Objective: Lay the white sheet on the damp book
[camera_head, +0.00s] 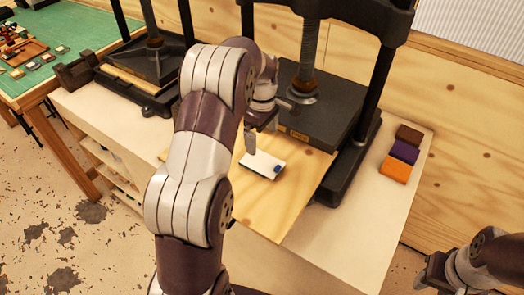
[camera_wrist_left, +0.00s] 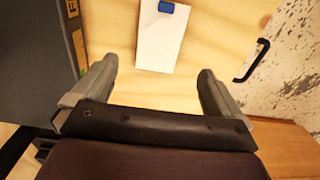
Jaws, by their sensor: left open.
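The white sheet (camera_head: 260,163) lies flat on a pale wooden board in front of the right press. It has a small blue patch or piece at one end. In the left wrist view the sheet (camera_wrist_left: 160,40) lies beyond the fingertips, with the blue piece (camera_wrist_left: 173,8) at the top edge. My left gripper (camera_head: 266,126) is open above the board, just behind the sheet; its fingers (camera_wrist_left: 155,72) are apart with nothing between them. My right gripper (camera_head: 432,272) is at the lower right, its jaw state unclear. I cannot make out which thing is the damp book.
The right press (camera_head: 335,110) has a dark plate and posts close to my left gripper. A second press (camera_head: 150,65) stands left. Brown (camera_head: 409,134), purple (camera_head: 404,151) and orange (camera_head: 396,171) blocks lie at right. The bench's right front (camera_head: 340,235) is clear.

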